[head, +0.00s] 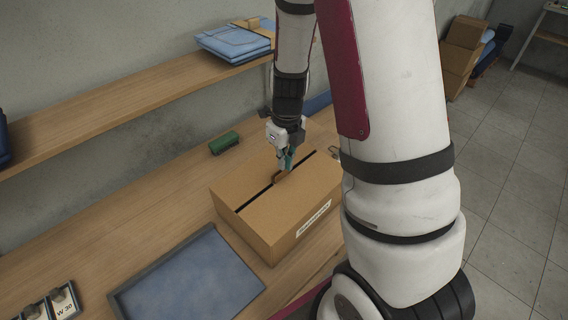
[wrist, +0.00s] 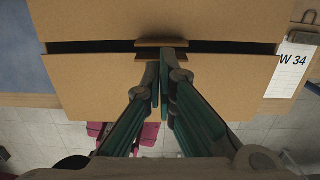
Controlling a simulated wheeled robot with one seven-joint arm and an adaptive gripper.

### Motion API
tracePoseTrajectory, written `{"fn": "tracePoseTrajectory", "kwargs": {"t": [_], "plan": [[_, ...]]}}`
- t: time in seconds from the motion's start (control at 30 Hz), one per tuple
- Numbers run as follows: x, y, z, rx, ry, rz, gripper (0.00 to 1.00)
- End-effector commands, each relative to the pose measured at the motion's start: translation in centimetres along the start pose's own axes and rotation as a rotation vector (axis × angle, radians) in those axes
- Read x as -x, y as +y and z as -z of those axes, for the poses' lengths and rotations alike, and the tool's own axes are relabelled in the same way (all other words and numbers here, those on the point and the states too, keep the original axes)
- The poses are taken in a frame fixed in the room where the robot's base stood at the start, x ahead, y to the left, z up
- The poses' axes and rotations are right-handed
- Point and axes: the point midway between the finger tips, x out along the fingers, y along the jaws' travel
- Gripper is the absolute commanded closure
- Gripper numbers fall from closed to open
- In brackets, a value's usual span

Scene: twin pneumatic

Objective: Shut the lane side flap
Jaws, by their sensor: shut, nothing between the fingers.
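A cardboard box (head: 290,215) stands on the wooden bench with its two top flaps lying about flat and a narrow dark gap between them. In the wrist view the far flap (wrist: 100,22) and the near flap (wrist: 85,78) each have a small brown tab (wrist: 160,43) at the gap. I cannot tell for certain which one is the lane side flap. My gripper (head: 286,165) is shut and empty, pointing down at the middle of the gap. In the wrist view its fingertips (wrist: 163,68) overlap the near tab; contact is unclear.
A blue-lined tray (head: 190,280) lies left of the box. A green object (head: 224,142) sits behind it on the bench. A shelf (head: 110,100) with folded blue cloth (head: 235,42) runs along the wall. A W 34 card (wrist: 291,70) shows beside the box.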

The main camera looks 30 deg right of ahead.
Motion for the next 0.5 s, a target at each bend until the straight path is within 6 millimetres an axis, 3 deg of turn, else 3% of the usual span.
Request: {"fn": "tracePoseTrajectory", "kwargs": {"t": [0.2,0.5], "plan": [[-1.3,0.0,0.1,0.000,0.000,0.000,1.00],[-1.5,0.0,0.0,0.001,-0.001,0.000,1.00]]}}
